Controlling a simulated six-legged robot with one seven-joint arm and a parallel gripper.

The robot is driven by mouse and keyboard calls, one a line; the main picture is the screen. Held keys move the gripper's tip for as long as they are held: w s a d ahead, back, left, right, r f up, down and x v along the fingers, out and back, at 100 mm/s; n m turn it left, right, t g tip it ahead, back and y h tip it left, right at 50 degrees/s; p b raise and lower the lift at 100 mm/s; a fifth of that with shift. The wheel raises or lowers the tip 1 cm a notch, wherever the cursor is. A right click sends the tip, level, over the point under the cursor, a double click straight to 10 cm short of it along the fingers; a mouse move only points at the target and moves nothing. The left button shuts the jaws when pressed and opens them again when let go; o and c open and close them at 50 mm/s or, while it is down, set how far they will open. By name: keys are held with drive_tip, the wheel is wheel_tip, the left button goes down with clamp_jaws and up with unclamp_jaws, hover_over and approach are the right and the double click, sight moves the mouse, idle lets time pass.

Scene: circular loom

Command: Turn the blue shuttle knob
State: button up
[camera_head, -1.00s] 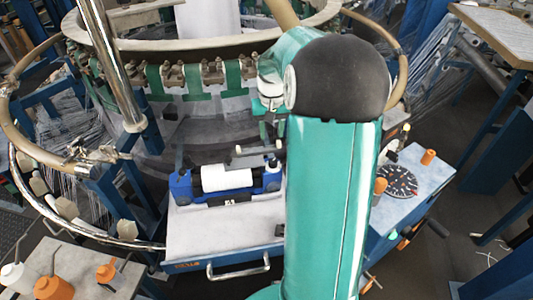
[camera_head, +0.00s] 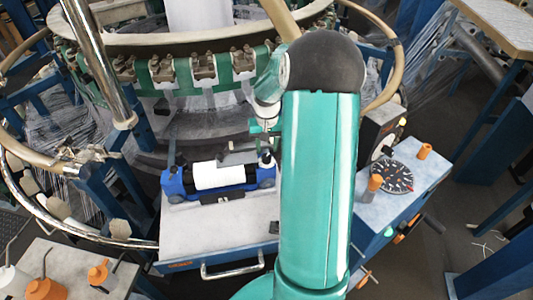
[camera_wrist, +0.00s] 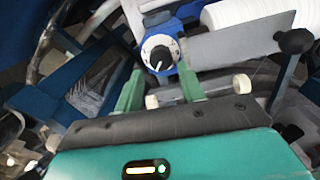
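The blue shuttle (camera_head: 178,186) with its white roll (camera_head: 218,174) lies on the grey table in front of the loom. In the wrist view the blue shuttle knob (camera_wrist: 160,50) has a white dial face and a black centre with a white pointer line. The white roll (camera_wrist: 245,14) is to its right. My gripper (camera_wrist: 158,78) is open, its two green fingers apart and empty, with the knob just beyond and between their tips. No contact shows. In the head view my arm hides much of the gripper.
A grey plate (camera_wrist: 230,48) and a black ball-ended handle (camera_wrist: 295,41) are right of the knob. The loom ring (camera_head: 180,92) stands behind the shuttle. A dial (camera_head: 393,177) and orange knobs (camera_head: 375,184) are on the right table.

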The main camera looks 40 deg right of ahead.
sight(266, 156)
wheel_tip(266, 156, down, 4)
drive_tip(key=shift+f, duration=0.1)
drive_tip(key=c, duration=0.7)
drive_tip(key=shift+w, duration=0.1)
drive_tip(key=shift+n, duration=0.3)
drive_tip(key=n, duration=1.2)
drive_tip(key=shift+a, duration=0.1)
